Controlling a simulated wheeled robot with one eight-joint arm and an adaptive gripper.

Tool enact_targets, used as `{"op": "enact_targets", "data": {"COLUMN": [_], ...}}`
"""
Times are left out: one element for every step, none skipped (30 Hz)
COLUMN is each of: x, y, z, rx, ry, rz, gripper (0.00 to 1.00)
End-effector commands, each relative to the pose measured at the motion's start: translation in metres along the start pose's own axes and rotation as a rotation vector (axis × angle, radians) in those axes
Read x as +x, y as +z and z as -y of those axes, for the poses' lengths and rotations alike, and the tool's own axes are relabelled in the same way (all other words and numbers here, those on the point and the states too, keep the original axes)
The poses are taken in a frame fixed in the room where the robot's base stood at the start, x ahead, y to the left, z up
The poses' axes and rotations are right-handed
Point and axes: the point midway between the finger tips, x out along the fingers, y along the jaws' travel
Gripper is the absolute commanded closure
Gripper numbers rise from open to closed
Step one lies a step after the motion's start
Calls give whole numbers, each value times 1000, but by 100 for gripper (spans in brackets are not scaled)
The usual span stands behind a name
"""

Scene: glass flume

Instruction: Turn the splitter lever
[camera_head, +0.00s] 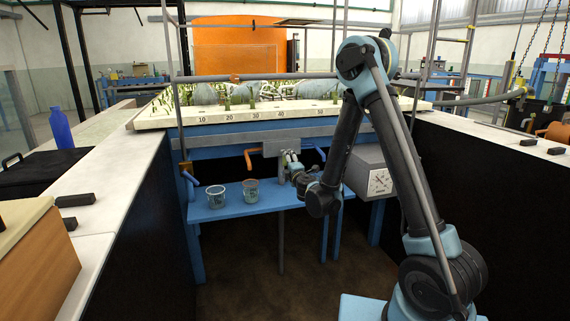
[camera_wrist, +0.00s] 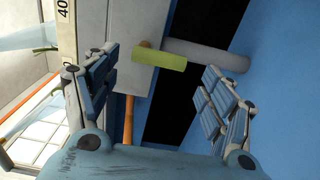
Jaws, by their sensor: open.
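A short yellow-green bar, which looks like the splitter lever (camera_wrist: 160,61), lies across the picture between my fingertips in the wrist view. It stands out from a grey splitter box (camera_wrist: 146,22) with a grey pipe (camera_wrist: 205,55) beside it. My gripper (camera_wrist: 161,68) is open, with one finger on each side of the lever and visible gaps to both. In the head view my gripper (camera_head: 292,162) is in front of the grey box (camera_head: 271,149) below the flume and hides the lever. An orange outlet pipe (camera_head: 250,157) bends down at the box's left, a blue one (camera_head: 319,151) at its right.
Two clear beakers (camera_head: 216,197) (camera_head: 250,190) stand on a blue shelf (camera_head: 235,209) below the splitter. A grey box with a dial (camera_head: 379,181) hangs to the right, close to my arm. The planted flume (camera_head: 280,113) runs above. Counters flank both sides.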

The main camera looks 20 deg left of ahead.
Motion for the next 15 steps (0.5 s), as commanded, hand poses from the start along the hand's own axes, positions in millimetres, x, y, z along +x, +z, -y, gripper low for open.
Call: {"op": "enact_targets", "data": {"x": [-7, -10, -14, -17, -19, -21, -22, -23, -24, -24, -24, -24, -24, -24, -24], "y": [-1, -1, -1, -1, -1, -1, -1, -1, -1, -1, -1, -1, -1, -1, -1], "z": [0, 0, 0, 0, 0, 0, 0, 0, 0, 0, 0, 0, 0, 0, 0], "rx": [0, 0, 0, 0, 0, 0, 0, 0, 0, 0, 0, 0, 0, 0, 0], "ry": [0, 0, 0, 0, 0, 0, 0, 0, 0, 0, 0, 0, 0, 0, 0], "rz": [-1, -1, -2, -2, -2, -2, -2, -2, -2, -2, -2, -2, -2, -2, -2], "gripper": [24, 24, 24, 24, 24, 24, 24, 24, 24, 24, 24, 24, 24, 24, 24]}}
